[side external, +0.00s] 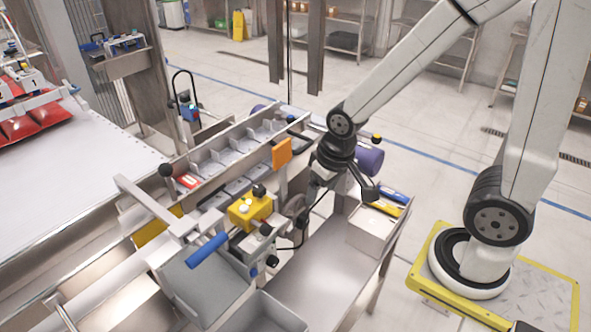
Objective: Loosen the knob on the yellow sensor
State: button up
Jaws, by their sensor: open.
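The yellow sensor (250,210) is a small yellow block with pale round buttons on top, mounted on the machine frame at the picture's middle. A black knob (259,191) shows at its upper right edge. Another black knob (266,230) shows below its right side; I cannot tell which one belongs to the sensor. My gripper (342,188) is open and points down, to the right of the sensor and apart from it. I see nothing between its fingers, though their tips are small and partly hard to make out.
An orange plate (281,153) stands upright just behind the sensor. A blue-handled bar (207,250) is in front left. A compartment tray (225,155) lies behind.

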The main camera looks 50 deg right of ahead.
jog(key=w+a+r+m+g, duration=0.1)
jog(key=w+a+r+m, duration=0.15)
jog(key=w+m, duration=0.45)
notch_tip(320, 180, up, 4)
jog(key=m+g, duration=0.1)
jog(key=m, duration=1.1)
send_over(259, 188)
jog(key=shift+f, duration=0.1)
jog(key=shift+f, duration=0.1)
jog(key=shift+f, duration=3.8)
jog(key=shift+c, duration=0.2)
grip_shut()
